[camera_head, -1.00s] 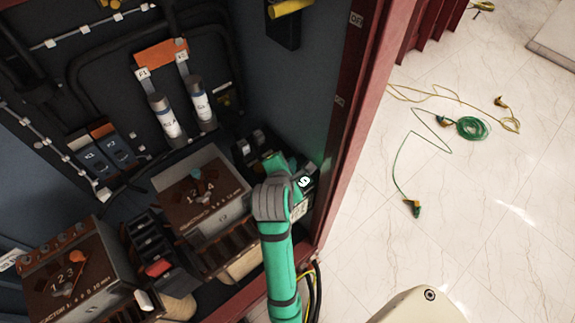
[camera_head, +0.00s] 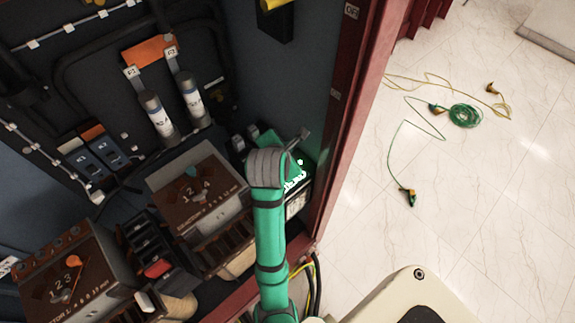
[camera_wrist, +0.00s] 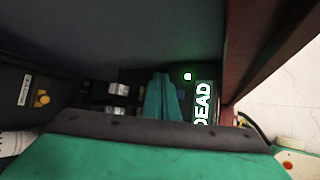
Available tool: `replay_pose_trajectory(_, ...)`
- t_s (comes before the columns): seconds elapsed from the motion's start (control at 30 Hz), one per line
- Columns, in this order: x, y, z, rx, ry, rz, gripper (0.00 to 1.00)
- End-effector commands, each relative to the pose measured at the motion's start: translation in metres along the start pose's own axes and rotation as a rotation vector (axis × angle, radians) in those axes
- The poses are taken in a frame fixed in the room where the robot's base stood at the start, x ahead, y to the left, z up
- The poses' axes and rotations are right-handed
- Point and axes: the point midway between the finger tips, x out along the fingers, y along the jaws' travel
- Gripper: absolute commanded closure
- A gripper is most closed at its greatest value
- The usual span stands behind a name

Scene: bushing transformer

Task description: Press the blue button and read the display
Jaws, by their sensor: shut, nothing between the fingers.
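A small dark box with a lit display (camera_head: 297,178) sits at the lower right inside the cabinet, partly hidden behind my arm. In the wrist view the display (camera_wrist: 203,104) reads "DEAD" in bright letters, turned sideways. My gripper (camera_wrist: 161,78), with green fingers, is shut and empty, pointing at the area just left of the display in the wrist view.
The red cabinet frame (camera_head: 341,120) rises close to the right of the box. Two brown transformers (camera_head: 197,190) and (camera_head: 75,282) stand at the left. Fuses (camera_head: 157,116) hang on the back panel. Green and yellow cables (camera_head: 465,115) lie on the pale floor outside.

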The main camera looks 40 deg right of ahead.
Motion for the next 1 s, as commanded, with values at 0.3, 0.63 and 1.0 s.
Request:
replay_pose_trajectory(0.3,0.028,-0.020,-0.024,-0.007,0.004,0.000,1.00)
replay_pose_trajectory(0.63,0.048,-0.034,-0.037,-0.003,0.002,0.001,1.00)
replay_pose_trajectory(1.0,0.051,-0.036,-0.038,-0.002,0.001,0.002,1.00)
